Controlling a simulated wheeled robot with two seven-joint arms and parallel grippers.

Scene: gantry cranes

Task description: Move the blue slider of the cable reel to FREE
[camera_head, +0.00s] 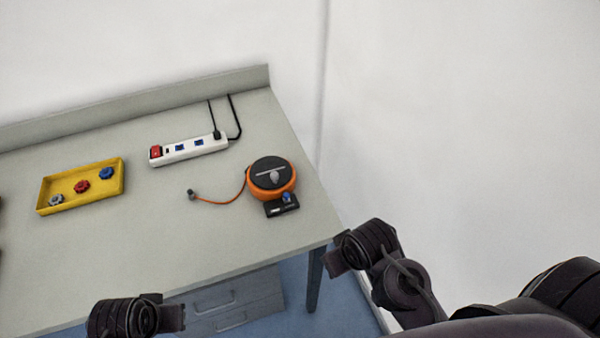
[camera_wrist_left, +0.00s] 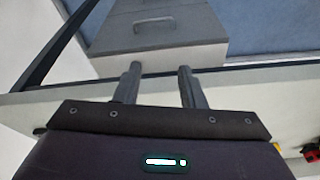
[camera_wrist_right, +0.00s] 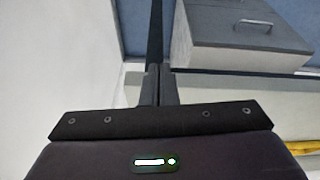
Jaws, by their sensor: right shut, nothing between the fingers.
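The orange cable reel (camera_head: 271,180) with a black top stands near the right end of the bench. A small black base plate (camera_head: 275,211) sticks out at its front, and the blue slider (camera_head: 287,197) sits on the right part of it. The plate's lettering is too small to read. An orange cable (camera_head: 222,203) runs left from the reel to a dark plug (camera_head: 191,195). My right gripper (camera_wrist_right: 157,70) is shut and empty, off the bench's front right corner. My left gripper (camera_wrist_left: 158,72) is open and empty at the bench's front edge. Neither touches the reel.
A white power strip (camera_head: 188,149) with a red switch lies behind the reel to the left. A yellow tray (camera_head: 42,193) with several knobs is farther left. The grey bench (camera_head: 150,250) is clear in front of them. Drawers (camera_head: 230,298) stand underneath.

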